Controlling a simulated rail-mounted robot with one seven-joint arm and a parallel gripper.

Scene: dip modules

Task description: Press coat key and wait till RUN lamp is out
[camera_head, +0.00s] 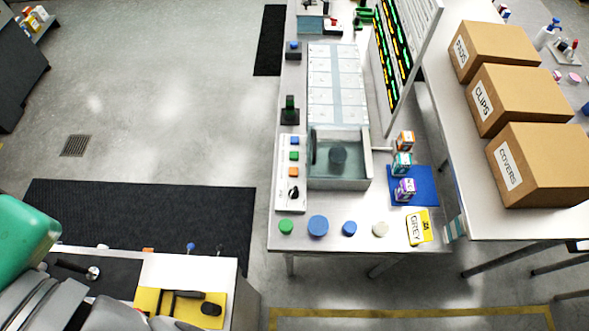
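A white control panel (285,201) stands along the left edge of the long bench. It carries a blue key (294,142), a green key (294,155), an orange key (294,170) and a black knob (294,191). Their labels are too small to read, so I cannot tell which is the coat key. I cannot pick out the RUN lamp or whether it is lit. A clear-walled tank (365,180) beside the panel holds a dark round thing (338,153). My gripper is not in view; green and grey parts of my arm show at the lower left.
Coloured discs, including a blue one (318,226), and a yellow GREY card (418,227) line the bench's front. A low cabinet (190,269) stands lower left.

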